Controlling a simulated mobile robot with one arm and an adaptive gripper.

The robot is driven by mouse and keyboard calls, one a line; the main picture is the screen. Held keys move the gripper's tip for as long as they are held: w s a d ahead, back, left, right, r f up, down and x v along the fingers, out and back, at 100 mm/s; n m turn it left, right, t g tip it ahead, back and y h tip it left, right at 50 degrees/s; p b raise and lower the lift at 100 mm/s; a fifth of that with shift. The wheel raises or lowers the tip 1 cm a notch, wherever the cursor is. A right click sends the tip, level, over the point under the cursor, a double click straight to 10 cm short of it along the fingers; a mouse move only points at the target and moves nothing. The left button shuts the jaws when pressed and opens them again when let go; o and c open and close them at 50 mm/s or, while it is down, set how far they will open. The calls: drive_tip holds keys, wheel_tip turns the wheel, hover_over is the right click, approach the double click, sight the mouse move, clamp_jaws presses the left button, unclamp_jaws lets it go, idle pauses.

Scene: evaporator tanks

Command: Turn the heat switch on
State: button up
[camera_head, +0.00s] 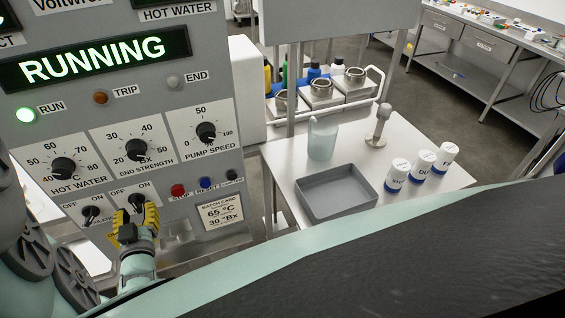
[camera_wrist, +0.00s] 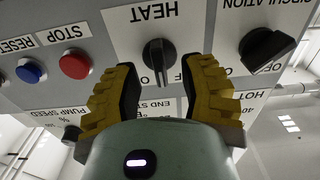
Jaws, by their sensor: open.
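The heat switch (camera_wrist: 158,56) is a black rotary knob under an upside-down HEAT label in the wrist view. Its ridge stands about vertical there, and I cannot tell which mark it selects. My gripper (camera_wrist: 161,78) is open, with its two yellow padded fingers on either side of the knob and visible gaps to it. Part of the OFF/ON marking is hidden by the fingers.
The black circulation switch (camera_head: 92,214) is close on the left. Red stop (camera_head: 178,190) and blue reset (camera_head: 206,184) buttons sit close on the right. The display (camera_head: 95,58) reads RUNNING and the RUN lamp (camera_head: 25,115) glows green. A table with a grey tray (camera_head: 337,207) stands farther right.

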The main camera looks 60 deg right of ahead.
drive_tip(key=shift+x, duration=1.4)
drive_tip(key=shift+o, duration=0.4)
clamp_jaws()
